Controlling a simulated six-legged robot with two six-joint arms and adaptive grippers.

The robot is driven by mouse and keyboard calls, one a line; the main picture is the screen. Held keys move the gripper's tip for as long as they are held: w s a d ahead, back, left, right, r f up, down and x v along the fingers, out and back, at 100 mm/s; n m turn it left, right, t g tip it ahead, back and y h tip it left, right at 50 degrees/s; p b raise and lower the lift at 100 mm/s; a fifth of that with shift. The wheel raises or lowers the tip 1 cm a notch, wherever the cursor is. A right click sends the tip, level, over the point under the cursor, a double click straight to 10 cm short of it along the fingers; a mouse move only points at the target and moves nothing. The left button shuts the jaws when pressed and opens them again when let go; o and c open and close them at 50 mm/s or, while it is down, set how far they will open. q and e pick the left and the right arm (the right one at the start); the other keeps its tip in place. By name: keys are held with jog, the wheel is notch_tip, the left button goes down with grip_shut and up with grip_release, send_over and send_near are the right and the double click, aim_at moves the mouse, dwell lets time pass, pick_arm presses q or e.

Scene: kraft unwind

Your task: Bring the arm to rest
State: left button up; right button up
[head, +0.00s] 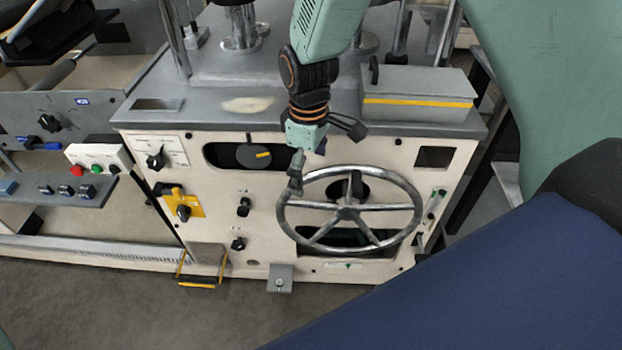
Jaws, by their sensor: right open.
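My right arm comes down from the top of the head view. Its right gripper (316,146) is open, with a dark finger spread to the right. It hangs in front of the machine's cream front panel, just above the upper left rim of a chrome handwheel (347,213). A grey upright handle (297,172) stands at the wheel's left rim, close below the gripper; I cannot tell whether they touch. I see nothing held in the gripper. My left gripper is not in view.
The grey machine top (215,105) carries a grey box (418,88) with a yellow stripe. Left of the wheel are a yellow-backed switch (183,204) and several black knobs. A button box (97,156) stands further left.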

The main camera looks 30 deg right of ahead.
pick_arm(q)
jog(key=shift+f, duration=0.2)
pick_arm(e)
jog(key=shift+w+f, duration=0.15)
jog(key=shift+f, duration=0.15)
jog(key=shift+r, duration=0.15)
